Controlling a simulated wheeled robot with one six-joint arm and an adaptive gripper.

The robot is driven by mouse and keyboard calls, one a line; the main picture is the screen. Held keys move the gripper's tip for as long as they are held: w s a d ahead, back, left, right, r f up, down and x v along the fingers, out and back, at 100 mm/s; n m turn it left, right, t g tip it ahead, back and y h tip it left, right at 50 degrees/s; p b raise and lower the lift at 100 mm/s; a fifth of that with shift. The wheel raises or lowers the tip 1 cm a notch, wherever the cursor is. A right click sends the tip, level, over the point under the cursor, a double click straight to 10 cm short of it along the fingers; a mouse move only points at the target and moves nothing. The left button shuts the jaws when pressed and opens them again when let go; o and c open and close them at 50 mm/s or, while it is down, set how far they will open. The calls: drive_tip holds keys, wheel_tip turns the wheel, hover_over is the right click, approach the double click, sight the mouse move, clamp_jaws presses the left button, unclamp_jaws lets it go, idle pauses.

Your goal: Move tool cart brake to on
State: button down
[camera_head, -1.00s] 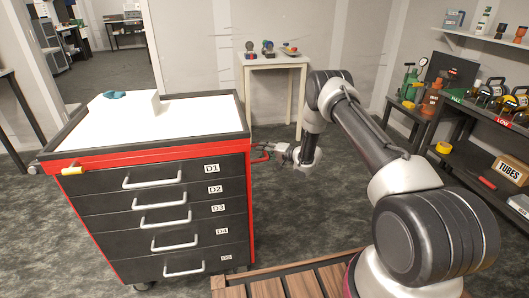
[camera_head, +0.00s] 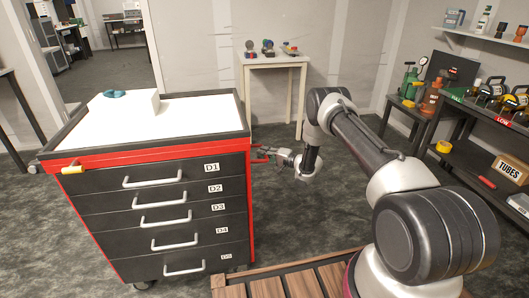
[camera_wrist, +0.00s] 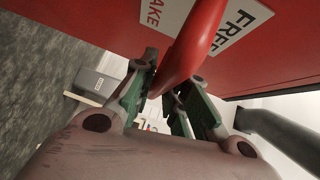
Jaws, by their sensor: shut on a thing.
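The tool cart (camera_head: 150,205) is a black cabinet with red edges and drawers labelled D1 to D5, at left in the head view. Its brake lever (camera_wrist: 190,50) is a red bar on the red side panel, seen close up in the wrist view. A FREE label (camera_wrist: 240,22) lies right of the lever, and a partly hidden label reading "AKE" lies left of it. My gripper (camera_wrist: 170,84) is shut on the lever, with green-padded fingers on both sides. In the head view my gripper (camera_head: 272,153) reaches the cart's right side, where the lever is small.
A white block (camera_head: 125,106) with a teal item sits on the cart top. A small table (camera_head: 275,63) with little objects stands behind. Dark shelves (camera_head: 465,150) with tools stand on the right.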

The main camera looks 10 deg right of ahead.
drive_tip(key=f+m, duration=0.1)
drive_tip(key=f+m+t+y, duration=0.1)
drive_tip(key=shift+a+f, duration=0.4)
drive_tip(key=shift+f, duration=0.15)
idle(0.3)
drive_tip(key=c, duration=1.4)
unclamp_jaws()
drive_tip(key=shift+s, duration=0.1)
drive_tip(key=v, duration=1.2)
drive_tip(key=shift+f, duration=0.35)
